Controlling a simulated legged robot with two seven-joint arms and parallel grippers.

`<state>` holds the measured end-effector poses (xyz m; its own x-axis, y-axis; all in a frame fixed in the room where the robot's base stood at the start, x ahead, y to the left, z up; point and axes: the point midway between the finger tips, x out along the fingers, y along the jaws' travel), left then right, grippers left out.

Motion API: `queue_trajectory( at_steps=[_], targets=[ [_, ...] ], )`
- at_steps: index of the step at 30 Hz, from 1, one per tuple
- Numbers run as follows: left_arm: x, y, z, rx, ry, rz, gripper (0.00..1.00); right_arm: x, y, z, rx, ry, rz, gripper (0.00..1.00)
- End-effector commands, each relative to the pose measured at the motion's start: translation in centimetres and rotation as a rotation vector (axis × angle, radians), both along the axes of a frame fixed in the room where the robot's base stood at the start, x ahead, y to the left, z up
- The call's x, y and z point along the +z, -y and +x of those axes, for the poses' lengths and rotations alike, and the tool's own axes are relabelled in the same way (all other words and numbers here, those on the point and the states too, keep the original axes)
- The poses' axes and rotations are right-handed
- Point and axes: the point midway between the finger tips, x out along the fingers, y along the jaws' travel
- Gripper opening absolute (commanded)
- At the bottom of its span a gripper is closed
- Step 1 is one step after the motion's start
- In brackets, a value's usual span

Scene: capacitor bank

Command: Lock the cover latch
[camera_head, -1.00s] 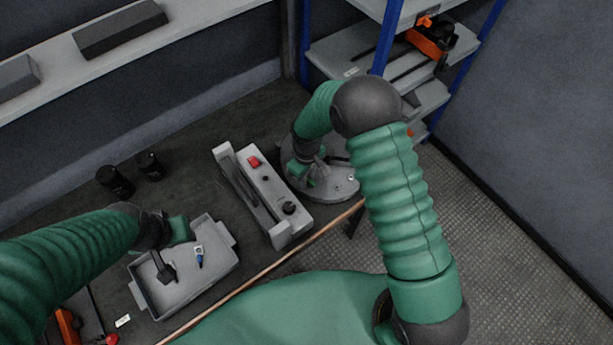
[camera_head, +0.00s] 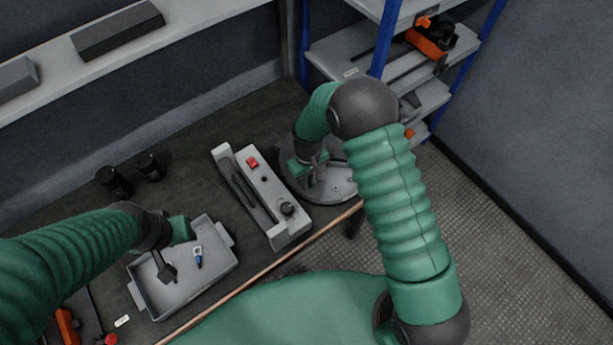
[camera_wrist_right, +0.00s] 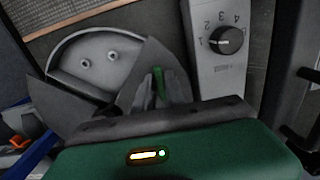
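My right gripper (camera_head: 313,172) is low over the round grey cover (camera_head: 345,183), at the right end of the bench. In the right wrist view the cover (camera_wrist_right: 100,58) shows two bolts, with dark angled plates in front of it. A small green piece (camera_wrist_right: 158,88) stands upright between narrow grey parts, at the middle of my gripper's front. It may be the latch handle; I cannot tell whether the fingers hold it. My left gripper (camera_head: 167,270) is over the grey tray (camera_head: 215,272); its finger opening is unclear.
A grey box (camera_head: 273,208) with a red button and black knob stands left of the cover; the wrist view shows its numbered dial (camera_wrist_right: 226,40) close by. Two black cylinders (camera_head: 130,175) stand at the back. A blue-posted shelf (camera_head: 385,45) is behind right.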

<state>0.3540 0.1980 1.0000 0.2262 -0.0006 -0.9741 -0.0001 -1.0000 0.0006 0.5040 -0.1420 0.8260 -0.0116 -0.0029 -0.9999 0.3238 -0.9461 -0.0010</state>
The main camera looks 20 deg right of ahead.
Motion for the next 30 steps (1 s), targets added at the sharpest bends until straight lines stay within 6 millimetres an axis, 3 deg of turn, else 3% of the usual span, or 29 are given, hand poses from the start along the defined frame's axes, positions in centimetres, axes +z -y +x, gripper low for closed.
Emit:
queue_trajectory(
  at_steps=[4, 15, 20, 30],
  targets=[
    [0.0, 0.0, 0.0, 0.000, 0.000, 0.000, 0.36, 0.0, -0.1, 0.2, 0.001, 0.004, 0.001, 0.33],
    [-0.1, 0.0, 0.0, 0.000, 0.000, 0.000, 0.36, 0.9, -0.1, 0.4, 0.003, 0.009, 0.002, 0.33],
    [-0.3, 0.0, 0.0, 0.000, 0.000, 0.000, 0.36, 4.5, -0.1, 0.5, 0.003, 0.014, 0.003, 0.33],
    [-0.6, 0.0, 0.0, 0.000, 0.000, 0.000, 0.36, 14.0, -0.1, 0.5, 0.003, 0.010, 0.002, 0.33]
  ],
)
